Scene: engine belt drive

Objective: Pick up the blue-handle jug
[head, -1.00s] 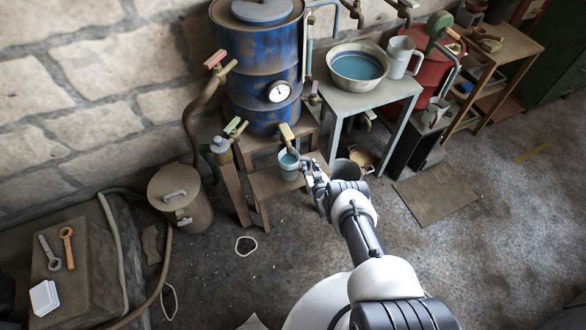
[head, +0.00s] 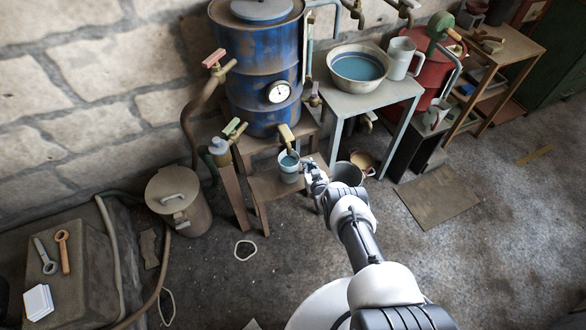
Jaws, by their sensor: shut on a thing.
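A small grey-white jug (head: 289,168) with blue liquid inside stands upright on a low wooden stool (head: 268,187), under the yellowish tap (head: 287,137) of the blue drum. My gripper (head: 306,172) is at the jug's right side, shut on its handle. The fingers cover the handle, so I cannot make out its colour. The jug appears to rest on the stool still.
A blue drum (head: 262,60) stands behind the stool. A table (head: 372,103) to the right carries a basin (head: 357,68) and a pale jug (head: 402,57). A dark bucket (head: 347,174) is just right of my gripper. A lidded can (head: 180,202) stands left.

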